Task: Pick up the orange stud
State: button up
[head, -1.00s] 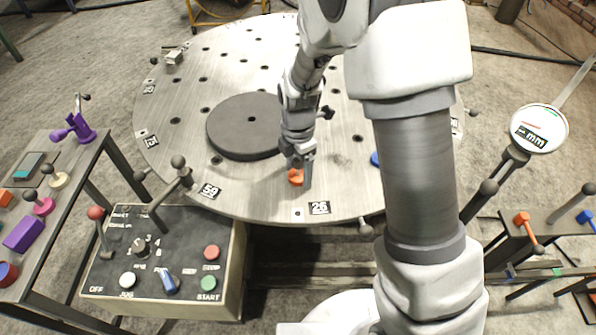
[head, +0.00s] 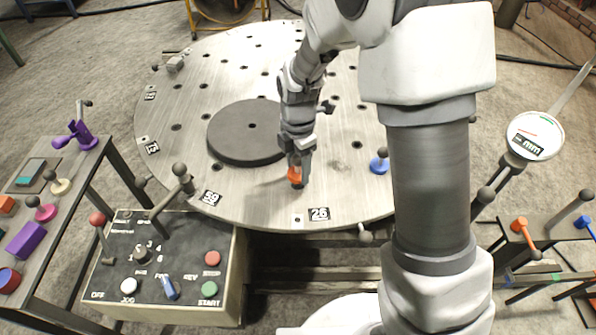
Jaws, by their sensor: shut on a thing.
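The orange stud (head: 294,176) is on the round metal table (head: 250,203), near its front edge and above the label 26. My gripper (head: 297,168) points down over the stud and is shut on it, with its fingers covering part of the stud. I cannot tell whether the stud's base touches the table or is just above it.
A dark grey disc (head: 246,132) lies on the table left of my gripper. A blue stud (head: 379,162) stands to the right. A control box (head: 170,262) is at the front left, a dial gauge (head: 534,136) at the right. The table between is mostly bare.

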jog(key=s+d+r+p, duration=0.2)
jog(key=d+r, duration=0.5)
jog(key=d, duration=0.4)
jog(key=shift+d+r, duration=0.25)
jog(key=shift+r, duration=0.05)
